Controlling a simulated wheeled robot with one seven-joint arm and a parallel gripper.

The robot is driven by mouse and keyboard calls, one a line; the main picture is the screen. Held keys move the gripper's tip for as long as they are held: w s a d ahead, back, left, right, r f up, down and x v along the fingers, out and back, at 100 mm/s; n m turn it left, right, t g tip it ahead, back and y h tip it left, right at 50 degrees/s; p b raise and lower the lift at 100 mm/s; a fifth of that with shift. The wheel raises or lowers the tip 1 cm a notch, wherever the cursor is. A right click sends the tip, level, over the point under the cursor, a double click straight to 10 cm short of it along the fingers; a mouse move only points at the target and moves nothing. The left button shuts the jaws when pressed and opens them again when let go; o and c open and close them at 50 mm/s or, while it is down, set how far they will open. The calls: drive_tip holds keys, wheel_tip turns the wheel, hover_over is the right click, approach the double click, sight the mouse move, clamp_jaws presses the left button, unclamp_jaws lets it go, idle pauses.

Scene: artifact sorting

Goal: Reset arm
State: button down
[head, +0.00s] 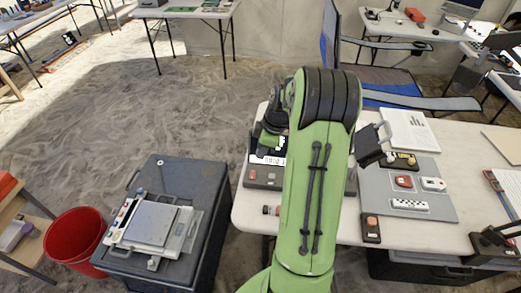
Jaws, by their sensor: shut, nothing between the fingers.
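My green arm rises through the middle of the head view and bends over at its black-banded joint. My gripper (268,139) shows only in part, small and dark, left of the arm above the table's left end. It looks shut and empty; its fingertips are hard to make out. The arm hides part of the white table (455,160) and of the dark device with a light label (262,173) under the gripper.
Right of the arm are a dark block with a handle (369,146), a grey board (436,207) with small artifacts, and papers (409,130). A dark case (165,178) carrying a scale-like device (152,223) and a red bin (75,238) stand left. Open floor lies behind them.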

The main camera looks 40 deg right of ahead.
drive_tip(key=s+a+r+m+h+p, duration=0.1)
drive_tip(key=s+a+r+m+h, duration=0.2)
drive_tip(key=a+r, duration=1.25)
drive_tip(key=s+a+r+m+t, duration=0.1)
drive_tip(key=s+a+m, duration=0.1)
drive_tip(key=s+a, duration=0.3)
drive_tip(key=s+a+r+m+t+y+p, duration=0.1)
drive_tip(key=s+a, duration=0.4)
drive_tip(key=s, duration=0.5)
drive_tip(key=shift+a+m+t+p, duration=0.2)
drive_tip(key=shift+m+t+p, duration=0.1)
drive_tip(key=shift+m, duration=0.6)
